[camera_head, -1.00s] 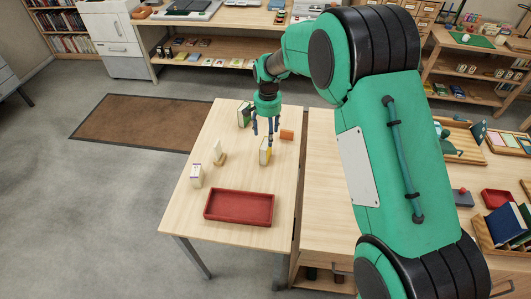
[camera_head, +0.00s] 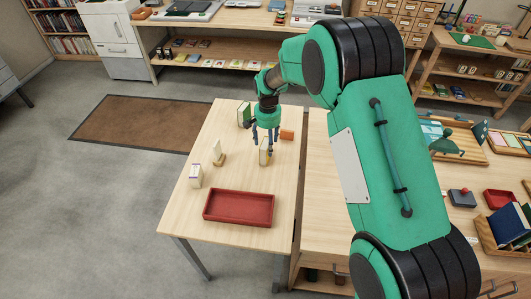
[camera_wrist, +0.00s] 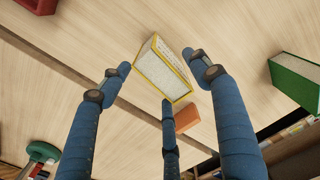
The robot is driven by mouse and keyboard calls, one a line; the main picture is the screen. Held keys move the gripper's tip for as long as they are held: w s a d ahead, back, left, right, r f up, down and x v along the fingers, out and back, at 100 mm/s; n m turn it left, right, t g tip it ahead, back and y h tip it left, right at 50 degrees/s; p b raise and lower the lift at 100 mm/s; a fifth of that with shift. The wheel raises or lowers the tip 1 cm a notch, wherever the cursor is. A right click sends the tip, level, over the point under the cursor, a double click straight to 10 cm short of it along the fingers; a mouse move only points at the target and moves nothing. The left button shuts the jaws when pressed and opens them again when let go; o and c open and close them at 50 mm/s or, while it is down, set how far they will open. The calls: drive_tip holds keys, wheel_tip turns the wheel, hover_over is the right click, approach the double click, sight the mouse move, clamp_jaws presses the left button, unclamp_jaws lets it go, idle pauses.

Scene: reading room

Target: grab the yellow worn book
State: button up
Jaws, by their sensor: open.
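The yellow book (camera_head: 264,152) stands upright on the light wood table, directly under my gripper (camera_head: 267,138). In the wrist view the yellow book (camera_wrist: 163,70) shows its pale page edges and yellow cover edges, a little beyond the fingertips. My gripper (camera_wrist: 160,85) is open, with three blue fingers spread around the line to the book. Nothing is held between them. I cannot tell from these views whether any finger touches the book.
An orange block (camera_head: 287,135) stands close to the book on the right. A green book (camera_head: 244,115) is behind to the left. A small white item (camera_head: 195,176), a wooden piece with a pale upright part (camera_head: 218,157), and a red tray (camera_head: 238,222) are nearer the front.

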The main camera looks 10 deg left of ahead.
drive_tip(key=shift+f+b, duration=0.3)
drive_tip(key=shift+f, duration=1.25)
drive_tip(key=c, duration=1.4)
